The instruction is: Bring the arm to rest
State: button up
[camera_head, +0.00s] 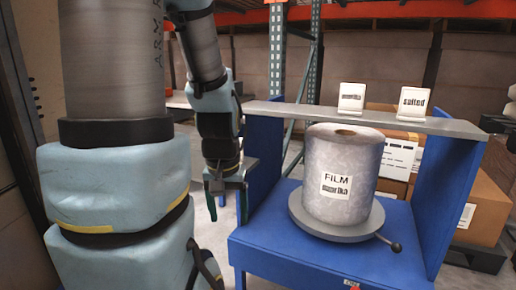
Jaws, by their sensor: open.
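My arm fills the left of the head view, with its grey and pale blue links bent over and down. My gripper (227,198) hangs at the end, fingers pointing down, open and with nothing seen between them. It is just left of the blue weighing stand (280,231); whether it touches the stand's side panel I cannot tell. A large film roll (340,160), labelled "FILM" and "paprika", stands upright on the round grey plate (336,231) of the stand, apart from my gripper.
A grey shelf (390,120) spans the stand's top, bearing a "paprika" card (351,98) and a "salted" card (412,101). A small lever (394,246) juts from the plate. Cardboard boxes (485,205) stand behind at right. Rack posts (276,60) rise behind.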

notch_tip(320, 180, up, 20)
jog(key=p, duration=1.8)
